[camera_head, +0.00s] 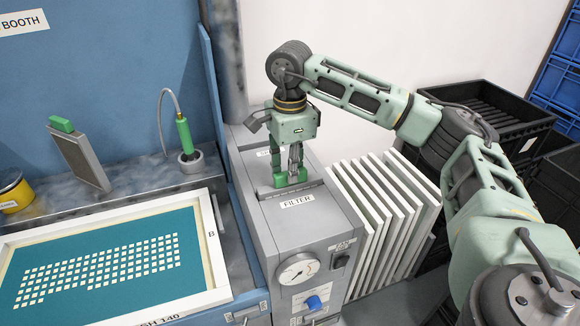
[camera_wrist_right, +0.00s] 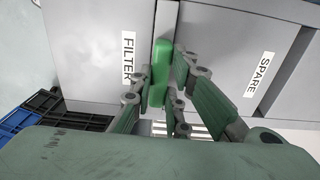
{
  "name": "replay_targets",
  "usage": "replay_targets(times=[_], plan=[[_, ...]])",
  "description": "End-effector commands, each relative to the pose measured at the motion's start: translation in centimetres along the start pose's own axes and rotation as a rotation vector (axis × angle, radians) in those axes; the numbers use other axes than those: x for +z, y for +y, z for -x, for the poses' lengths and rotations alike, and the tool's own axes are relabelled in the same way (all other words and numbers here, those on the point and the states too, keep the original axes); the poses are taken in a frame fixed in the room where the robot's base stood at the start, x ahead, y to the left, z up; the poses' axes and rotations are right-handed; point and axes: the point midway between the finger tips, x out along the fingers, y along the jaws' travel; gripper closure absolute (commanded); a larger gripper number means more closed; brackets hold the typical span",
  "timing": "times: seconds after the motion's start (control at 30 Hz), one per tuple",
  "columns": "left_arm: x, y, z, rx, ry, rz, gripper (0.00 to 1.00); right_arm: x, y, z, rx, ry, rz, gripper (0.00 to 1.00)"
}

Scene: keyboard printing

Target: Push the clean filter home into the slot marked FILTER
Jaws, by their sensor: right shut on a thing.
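The slot marked FILTER is on the top of the grey machine, with its FILTER label (camera_head: 297,201) just in front of it; the label also shows in the wrist view (camera_wrist_right: 128,58). A filter's green handle (camera_head: 281,180) stands at this slot, close to the machine's top. The filter's body is hidden below the handle, and I cannot tell whether it is fully seated. My right gripper (camera_head: 293,170) points down and is shut on the green handle, which shows between its fingers in the wrist view (camera_wrist_right: 159,72). My left gripper is not in view.
A grey panel with a green handle (camera_head: 80,155) leans on the booth ledge at left. A SPARE label (camera_wrist_right: 259,74) marks the machine's other side. White frames (camera_head: 385,205) stand to its right, near black crates (camera_head: 490,105). A gauge (camera_head: 297,268) is on its front.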

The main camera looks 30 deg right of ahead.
Motion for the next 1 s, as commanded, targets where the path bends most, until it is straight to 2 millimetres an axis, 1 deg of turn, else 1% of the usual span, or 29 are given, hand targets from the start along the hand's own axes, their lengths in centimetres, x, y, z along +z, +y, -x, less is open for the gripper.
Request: replay_targets(times=[0.47, 0.5, 0.73, 1.0], plan=[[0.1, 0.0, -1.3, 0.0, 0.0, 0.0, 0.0, 0.0, 0.0, -1.7, -0.002, -0.001, 0.0, 1.0], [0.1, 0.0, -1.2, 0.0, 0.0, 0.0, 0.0, 0.0, 0.0, -1.7, -0.002, -0.001, 0.0, 0.84], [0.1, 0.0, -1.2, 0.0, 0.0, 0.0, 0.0, 0.0, 0.0, -1.6, -0.001, 0.0, 0.0, 0.64], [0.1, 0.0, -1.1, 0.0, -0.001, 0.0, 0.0, 0.0, 0.0, -1.7, 0.0, 0.0, 0.0, 0.63]])
